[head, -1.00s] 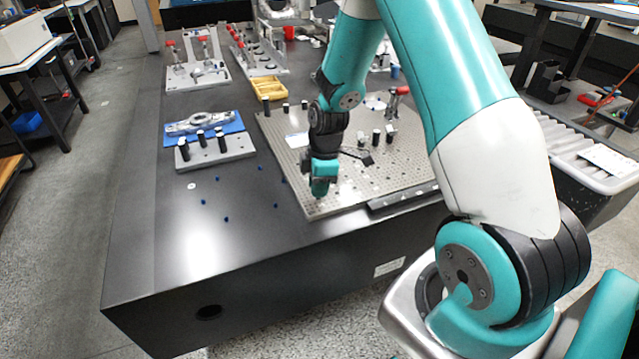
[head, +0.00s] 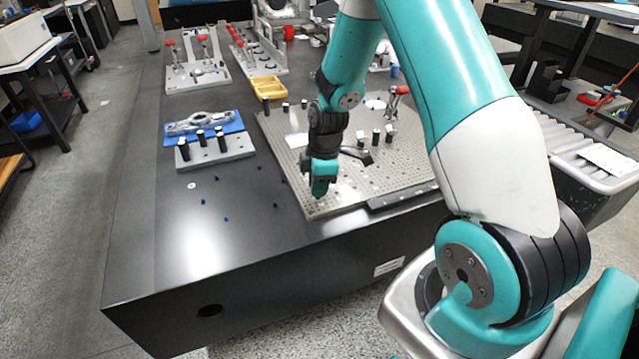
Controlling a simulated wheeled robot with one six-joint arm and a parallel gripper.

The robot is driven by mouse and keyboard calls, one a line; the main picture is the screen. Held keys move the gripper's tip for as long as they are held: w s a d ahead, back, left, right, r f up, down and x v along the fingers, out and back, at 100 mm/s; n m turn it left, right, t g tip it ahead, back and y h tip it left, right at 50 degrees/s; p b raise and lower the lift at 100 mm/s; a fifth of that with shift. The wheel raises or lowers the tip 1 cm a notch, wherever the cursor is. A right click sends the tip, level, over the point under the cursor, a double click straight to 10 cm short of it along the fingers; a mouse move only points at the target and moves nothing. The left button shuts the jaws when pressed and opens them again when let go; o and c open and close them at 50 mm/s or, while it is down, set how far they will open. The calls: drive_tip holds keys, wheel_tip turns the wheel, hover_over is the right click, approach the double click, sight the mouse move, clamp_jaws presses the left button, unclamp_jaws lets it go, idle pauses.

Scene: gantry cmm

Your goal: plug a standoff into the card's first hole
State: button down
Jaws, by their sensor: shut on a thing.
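My gripper (head: 320,190) points down at the left front part of the perforated grey plate (head: 325,208), close over its surface. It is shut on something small. The held piece is mostly hidden by the fingers, so I cannot make out its shape or whether it touches the plate. A pale, card-like flat piece (head: 297,140) lies on the plate behind and left of my wrist; its holes are too small to see. Dark posts with light tops stand along the plate's back left edge (head: 285,108) and right of my wrist (head: 376,135).
Left of the plate, a grey block (head: 238,150) holds several dark posts, beside a blue tray (head: 233,128) with a metal part. Small blue pieces (head: 226,219) are scattered on the dark table (head: 160,240). A yellow bin (head: 267,88) and red-handled clamps (head: 204,40) stand farther back.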

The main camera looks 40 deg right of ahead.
drive_tip(key=shift+f+b, duration=0.55)
drive_tip(key=shift+f, duration=0.4)
idle(0.5)
drive_tip(key=c, duration=0.9)
unclamp_jaws()
drive_tip(key=shift+r, duration=0.15)
wheel_tip(320, 180, up, 17)
drive_tip(key=s+d+p, duration=0.1)
drive_tip(key=d, duration=0.1)
drive_tip(key=shift+p, duration=0.3)
